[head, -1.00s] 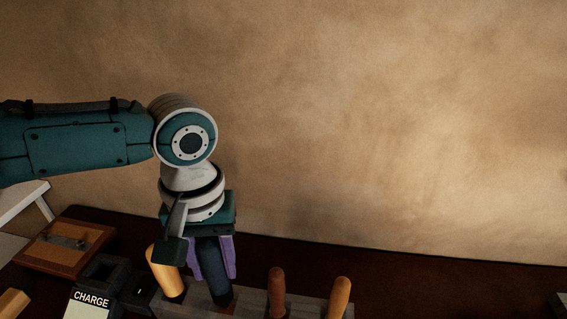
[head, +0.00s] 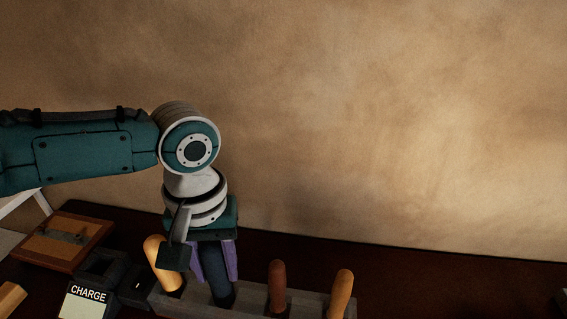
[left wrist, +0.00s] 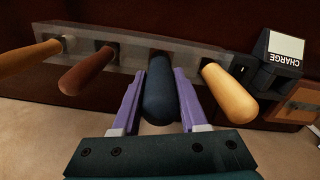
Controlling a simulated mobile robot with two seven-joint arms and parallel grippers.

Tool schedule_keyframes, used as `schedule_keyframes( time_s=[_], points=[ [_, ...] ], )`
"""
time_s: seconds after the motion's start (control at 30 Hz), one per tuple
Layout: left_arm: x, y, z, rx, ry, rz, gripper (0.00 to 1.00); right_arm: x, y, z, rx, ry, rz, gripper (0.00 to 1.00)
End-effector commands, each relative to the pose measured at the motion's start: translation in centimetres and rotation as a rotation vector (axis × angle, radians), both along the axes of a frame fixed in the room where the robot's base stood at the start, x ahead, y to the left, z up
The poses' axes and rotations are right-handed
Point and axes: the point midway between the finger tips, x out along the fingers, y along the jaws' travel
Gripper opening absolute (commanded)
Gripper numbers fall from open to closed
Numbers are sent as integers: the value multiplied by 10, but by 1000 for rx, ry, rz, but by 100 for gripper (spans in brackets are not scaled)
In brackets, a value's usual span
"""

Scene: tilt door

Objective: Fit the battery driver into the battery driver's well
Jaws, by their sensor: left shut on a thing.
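The dark blue handle of a tool, apparently the battery driver (head: 217,285), stands between the purple fingers of my left gripper (head: 214,264). My left gripper is shut on it. My right gripper is not in view.
A yellow-orange handle (head: 163,262) stands in the rack close left of the gripper. A red-brown handle (head: 277,287) and an orange-brown one (head: 341,294) stand to the right. A CHARGE box (head: 90,292) and a wooden lidded box (head: 65,240) lie left. A wall rises behind.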

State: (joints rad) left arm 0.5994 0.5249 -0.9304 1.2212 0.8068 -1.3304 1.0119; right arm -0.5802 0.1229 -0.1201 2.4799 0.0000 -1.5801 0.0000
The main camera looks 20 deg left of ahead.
Motion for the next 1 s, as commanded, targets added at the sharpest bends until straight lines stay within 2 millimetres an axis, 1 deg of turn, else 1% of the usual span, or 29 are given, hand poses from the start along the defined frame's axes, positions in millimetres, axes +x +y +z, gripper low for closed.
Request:
schedule_keyframes(
  time_s=[0.53, 0.57, 0.87, 1.0],
  points=[
    [0, 0, -14, 0, -1, 0, 0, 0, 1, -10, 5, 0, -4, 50],
    [0, 0, -14, 0, -1, 0, 44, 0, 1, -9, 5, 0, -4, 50],
    [0, 0, -13, 0, -1, 0, 78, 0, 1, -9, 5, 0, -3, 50],
    [0, 0, -13, 0, -1, 0, 78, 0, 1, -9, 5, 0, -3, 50]
  ],
)
